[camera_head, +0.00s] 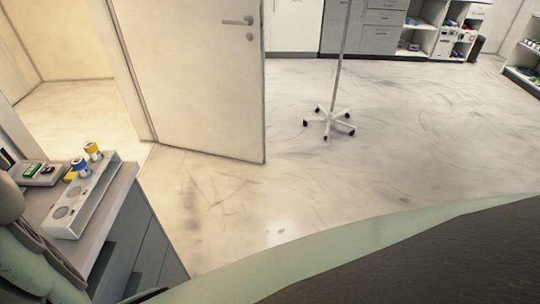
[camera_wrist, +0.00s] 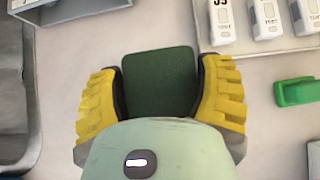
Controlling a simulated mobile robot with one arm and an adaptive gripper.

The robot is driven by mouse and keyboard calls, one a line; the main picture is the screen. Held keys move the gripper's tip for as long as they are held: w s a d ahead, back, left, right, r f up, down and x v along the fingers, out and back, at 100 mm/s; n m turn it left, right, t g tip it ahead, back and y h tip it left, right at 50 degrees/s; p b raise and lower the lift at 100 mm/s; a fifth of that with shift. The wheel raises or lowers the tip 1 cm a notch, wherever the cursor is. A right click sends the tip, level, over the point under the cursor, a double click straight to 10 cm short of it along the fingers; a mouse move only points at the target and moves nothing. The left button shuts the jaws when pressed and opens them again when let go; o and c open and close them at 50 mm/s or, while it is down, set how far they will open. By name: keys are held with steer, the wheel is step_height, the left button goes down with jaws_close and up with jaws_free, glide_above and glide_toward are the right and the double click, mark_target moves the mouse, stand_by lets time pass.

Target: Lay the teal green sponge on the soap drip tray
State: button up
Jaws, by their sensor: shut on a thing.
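In the wrist view my gripper (camera_wrist: 160,92) has its yellow ribbed fingers shut on the sides of a dark green, rounded block, the teal green sponge (camera_wrist: 160,75). The sponge is held over a light grey surface; its height above that surface is hard to judge. A grey tray-like thing with a raised rim (camera_wrist: 34,70) runs along the left edge of the wrist view, apart from the gripper. I cannot tell whether it is the soap drip tray. The head view shows neither the sponge nor the fingers.
White labelled items (camera_wrist: 265,18) and a bright green object (camera_wrist: 296,92) lie to the right. A grey open box (camera_wrist: 62,14) is at upper left. In the head view, a holder with round holes (camera_head: 98,200) stands on the counter. An open door (camera_head: 195,80) and wheeled stand (camera_head: 330,120) are beyond.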

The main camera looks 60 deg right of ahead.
steer(key=shift+d+f+p, duration=0.1)
steer(key=shift+f+p, duration=0.25)
steer(key=shift+f, duration=1.45)
steer(key=shift+f, duration=0.1)
steer(key=o, duration=0.7)
steer(key=shift+r, duration=0.2)
